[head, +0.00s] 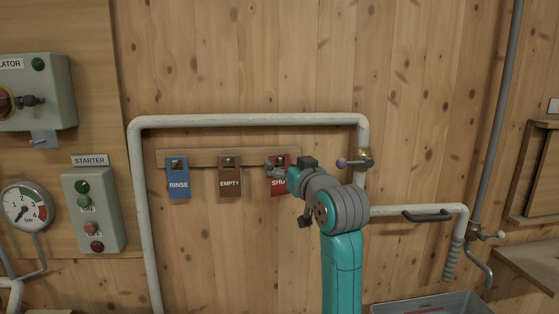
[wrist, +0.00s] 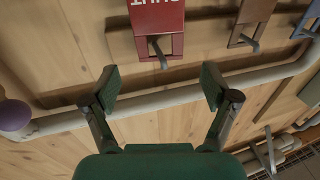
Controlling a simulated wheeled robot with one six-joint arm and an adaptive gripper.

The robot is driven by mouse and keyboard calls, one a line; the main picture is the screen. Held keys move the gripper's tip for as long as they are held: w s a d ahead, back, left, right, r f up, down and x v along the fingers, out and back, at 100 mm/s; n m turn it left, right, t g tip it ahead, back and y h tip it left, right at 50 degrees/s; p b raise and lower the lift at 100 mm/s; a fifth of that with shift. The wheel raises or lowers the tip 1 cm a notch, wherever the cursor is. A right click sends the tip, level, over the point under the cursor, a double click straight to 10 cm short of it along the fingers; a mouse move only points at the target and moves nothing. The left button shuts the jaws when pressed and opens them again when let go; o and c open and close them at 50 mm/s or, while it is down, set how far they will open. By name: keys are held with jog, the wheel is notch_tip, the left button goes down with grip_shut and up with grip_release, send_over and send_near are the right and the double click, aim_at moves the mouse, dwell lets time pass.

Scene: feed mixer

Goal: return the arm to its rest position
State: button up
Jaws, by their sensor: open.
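My arm rises in the lower middle of the head view, bent at its upper joint. My gripper (head: 272,170) is up by the tag board, in front of the red tag (head: 279,186) and partly hiding it. In the wrist view my gripper (wrist: 160,82) is open, with its two dark green pads wide apart and nothing between them. The red tag also shows there (wrist: 158,20), upside down, hanging on its hook (wrist: 158,52) beyond the fingertips.
A white pipe (head: 240,120) loops around the board, with a purple-knobbed valve (head: 343,163) on the right. The blue RINSE tag (head: 178,184) and brown EMPTY tag (head: 229,183) hang left. A starter box (head: 91,210) and gauge (head: 26,207) stand further left; a grey bin (head: 430,304) sits lower right.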

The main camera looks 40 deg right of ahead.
jog(key=v, duration=0.7)
jog(key=a+f+y, duration=0.1)
jog(key=a+f, duration=0.2)
jog(key=f, duration=0.7)
jog(key=a+f, duration=0.4)
jog(key=f, duration=0.6)
jog(key=s+a+f+n+g+y, duration=0.1)
jog(key=s+a+f, duration=0.25)
jog(key=f, duration=0.35)
jog(key=s+a+f+y, duration=0.1)
jog(key=s+a+f, duration=0.2)
jog(key=s+f, duration=0.3)
jog(key=s+a+f+n+y, duration=0.1)
jog(key=s+a+f, duration=0.2)
jog(key=s+f, duration=0.25)
jog(key=s+a+f, duration=0.4)
jog(key=s, duration=0.3)
jog(key=s+a+n+g+y, duration=0.1)
jog(key=s+a+y, duration=0.1)
jog(key=s, duration=1.6)
jog(key=shift+a+f+n+g, duration=0.3)
jog(key=shift+a+f+n, duration=0.1)
jog(key=shift+a, duration=0.3)
jog(key=shift+w, duration=0.1)
